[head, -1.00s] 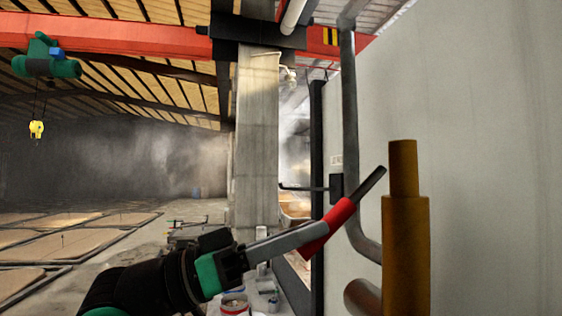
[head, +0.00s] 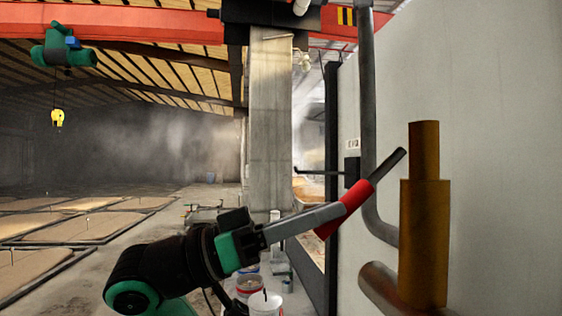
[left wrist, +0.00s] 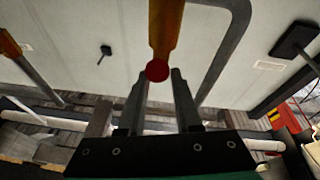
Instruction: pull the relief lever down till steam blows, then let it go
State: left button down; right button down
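The relief lever has a red grip (head: 352,201) and a dark rod (head: 388,166). It slopes up to the right, to the top of an upright brass valve (head: 424,235). My left gripper (head: 340,210) is at the red grip, one grey finger overlapping it. In the left wrist view my left gripper (left wrist: 160,80) has its two fingers apart. The grip's round red end (left wrist: 157,70) shows at the fingertips, filling about the gap between them. I cannot tell whether they press on it. No steam shows at the valve. My right gripper is out of view.
A pale wall (head: 500,180) stands close on the right. A grey pipe (head: 366,130) bends down it behind the valve. White buckets (head: 265,303) stand below my left arm. A concrete column (head: 270,130) rises behind. Haze hangs over the hall at the left.

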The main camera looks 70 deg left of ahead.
pick_arm(q)
jog(key=a+r+b+v, duration=0.1)
jog(key=r+v, duration=0.1)
jog(key=v, duration=0.9)
jog(key=shift+s, duration=0.5)
jog(key=shift+d, duration=0.1)
